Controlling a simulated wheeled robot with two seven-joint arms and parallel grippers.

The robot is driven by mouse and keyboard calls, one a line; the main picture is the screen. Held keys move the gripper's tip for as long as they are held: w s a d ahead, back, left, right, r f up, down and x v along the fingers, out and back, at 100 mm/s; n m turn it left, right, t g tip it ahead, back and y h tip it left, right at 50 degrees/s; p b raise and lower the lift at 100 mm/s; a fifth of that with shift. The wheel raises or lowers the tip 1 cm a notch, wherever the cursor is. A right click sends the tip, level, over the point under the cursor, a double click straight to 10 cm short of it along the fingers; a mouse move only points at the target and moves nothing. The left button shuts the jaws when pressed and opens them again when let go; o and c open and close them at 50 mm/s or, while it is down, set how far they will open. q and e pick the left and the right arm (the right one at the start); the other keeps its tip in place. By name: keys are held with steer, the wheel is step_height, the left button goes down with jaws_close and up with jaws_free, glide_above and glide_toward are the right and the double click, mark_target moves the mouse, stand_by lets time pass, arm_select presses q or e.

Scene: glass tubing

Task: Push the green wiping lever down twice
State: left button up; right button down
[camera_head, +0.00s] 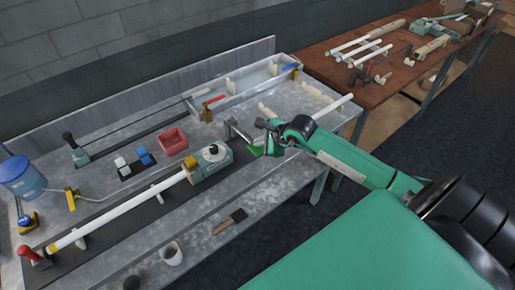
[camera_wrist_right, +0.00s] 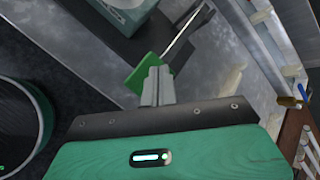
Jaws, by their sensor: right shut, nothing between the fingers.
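The green wiping lever (camera_head: 255,151) shows as a small green pad near the right part of the grey metal bench. In the right wrist view its green pad (camera_wrist_right: 141,74) sits at the end of a thin metal rod that runs to the upper right. My right gripper (camera_head: 264,143) is shut and empty. In the right wrist view its fingertips (camera_wrist_right: 158,72) overlap the pad and hide part of it; I cannot tell whether they touch it. My left gripper is not in view.
A white tube (camera_head: 125,207) lies on supports along a dark mat, running to a green-grey machine (camera_head: 212,161) left of the lever. A red bin (camera_head: 173,141), blue bucket (camera_head: 22,177), brush (camera_head: 231,221) and cup (camera_head: 172,254) stand around. A brown table (camera_head: 390,67) is behind right.

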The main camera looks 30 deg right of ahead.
mark_target(260, 151)
steer(key=shift+f+b, duration=2.25)
steer(key=shift+b, duration=0.05)
stand_by(1.9)
stand_by(0.5)
steer(key=shift+r+p, duration=1.2)
steer(key=shift+r, duration=1.55)
steer(key=shift+r, duration=0.55)
steer(key=shift+r+p, duration=0.95)
steer(key=shift+r, duration=1)
